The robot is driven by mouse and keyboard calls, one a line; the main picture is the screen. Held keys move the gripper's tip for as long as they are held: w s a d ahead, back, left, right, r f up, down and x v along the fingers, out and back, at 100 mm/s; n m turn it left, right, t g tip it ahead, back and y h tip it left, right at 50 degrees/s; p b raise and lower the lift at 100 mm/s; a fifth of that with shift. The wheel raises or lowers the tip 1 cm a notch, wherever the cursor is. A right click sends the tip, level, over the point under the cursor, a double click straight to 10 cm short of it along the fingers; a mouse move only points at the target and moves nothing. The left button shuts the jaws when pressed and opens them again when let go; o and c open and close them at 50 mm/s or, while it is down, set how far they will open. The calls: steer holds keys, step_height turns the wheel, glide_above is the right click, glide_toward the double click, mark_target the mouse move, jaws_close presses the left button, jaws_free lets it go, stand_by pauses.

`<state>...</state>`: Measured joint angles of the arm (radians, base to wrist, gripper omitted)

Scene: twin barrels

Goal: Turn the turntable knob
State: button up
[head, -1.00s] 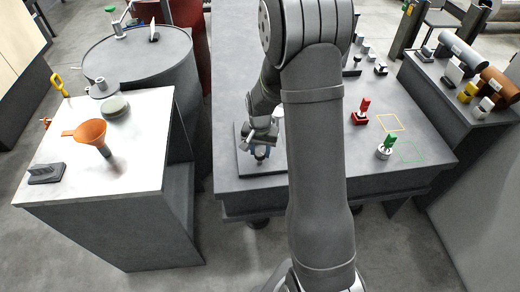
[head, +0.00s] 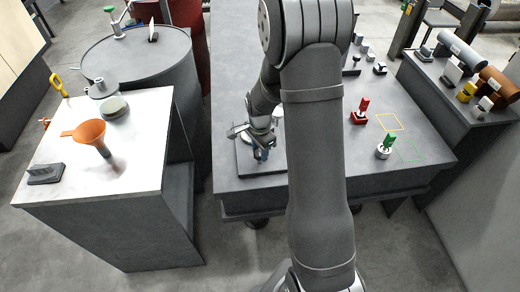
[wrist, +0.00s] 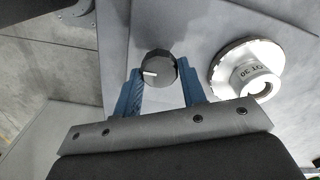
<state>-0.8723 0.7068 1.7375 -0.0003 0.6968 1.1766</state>
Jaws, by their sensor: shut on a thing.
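The turntable knob (wrist: 157,67) is a black round knob with a white pointer mark, directed to the left in the wrist view. My gripper (wrist: 160,80) has its blue fingers on either side of the knob and is shut on it. In the head view, my gripper (head: 262,153) is low over the dark square base (head: 246,166) near the table's front left corner. The knob is hidden there. A pale round disc with a white fitting (wrist: 257,80), marked with small lettering, sits right of the knob in the wrist view.
A red block piece (head: 360,112) and a green-topped piece (head: 385,147) stand right of my arm, near yellow and green outlines. A white-topped bench with an orange funnel (head: 91,134) stands left, across a gap. My arm hides the table's middle.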

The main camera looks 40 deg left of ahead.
mark_target(260, 152)
stand_by(0.5)
steer(key=o, duration=1)
steer(key=shift+r, duration=0.1)
step_height(260, 152, up, 17)
steer(key=shift+r, duration=0.1)
step_height(260, 152, down, 17)
steer(key=shift+f, duration=0.2)
stand_by(0.6)
steer(key=shift+r, duration=0.1)
